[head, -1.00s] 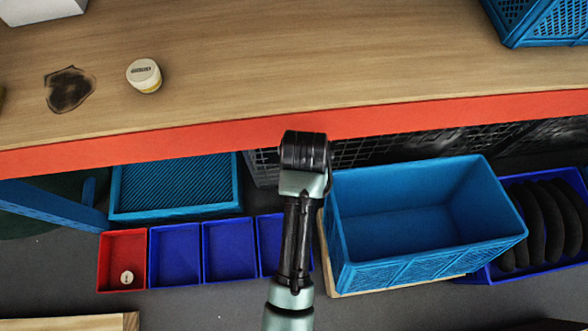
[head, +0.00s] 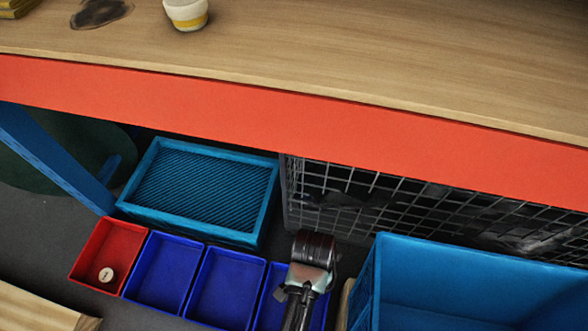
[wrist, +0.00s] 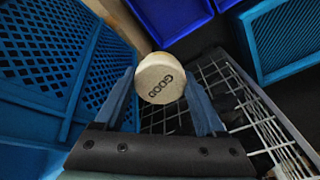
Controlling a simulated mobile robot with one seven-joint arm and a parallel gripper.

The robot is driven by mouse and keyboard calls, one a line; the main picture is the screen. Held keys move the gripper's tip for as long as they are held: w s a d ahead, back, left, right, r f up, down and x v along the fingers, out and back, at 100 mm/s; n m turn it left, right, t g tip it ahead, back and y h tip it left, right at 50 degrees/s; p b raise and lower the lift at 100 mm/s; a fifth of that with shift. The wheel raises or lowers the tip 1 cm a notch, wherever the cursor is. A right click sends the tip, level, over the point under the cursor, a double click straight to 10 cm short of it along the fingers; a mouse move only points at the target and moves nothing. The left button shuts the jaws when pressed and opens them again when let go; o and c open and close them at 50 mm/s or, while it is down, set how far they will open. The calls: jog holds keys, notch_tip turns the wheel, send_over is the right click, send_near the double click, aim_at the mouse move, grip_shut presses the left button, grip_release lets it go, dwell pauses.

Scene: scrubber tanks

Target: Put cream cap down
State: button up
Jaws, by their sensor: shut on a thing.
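In the head view my dark arm joint (head: 314,250) shows low in the picture, but the fingers and the held cap are hidden. Another small cream round piece (head: 106,275) with a dark mark lies in the red bin (head: 123,237).
Blue bins (head: 165,268) stand in a row right of the red bin. A ribbed blue tray (head: 205,190) lies behind them. A large blue crate (head: 470,275) is at right, before a wire grid (head: 400,210). A cream-and-yellow jar (head: 186,14) stands on the wooden table (head: 330,60).

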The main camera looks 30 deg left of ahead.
jog(key=s+a+f+m+b, duration=0.1)
jog(key=f+b, duration=0.9)
jog(key=f, duration=0.3)
jog(key=s+a+f+m+b, duration=0.1)
jog(key=s+f+b, duration=0.1)
jog(key=f+b, duration=0.8)
jog(key=s+a+f+m+b, duration=0.1)
jog(key=s+f+b, duration=0.1)
jog(key=f+b, duration=0.7)
jog(key=shift+a+f+b, duration=0.15)
jog(key=shift+f+b, duration=0.05)
jog(key=shift+f, duration=1.85)
jog(key=shift+a+f+b, duration=0.15)
jog(key=shift+f+b, duration=0.05)
jog(key=shift+f, duration=1.85)
jog(key=shift+f, duration=0.6)
jog(key=o, duration=1.3)
jog(key=shift+r, duration=0.15)
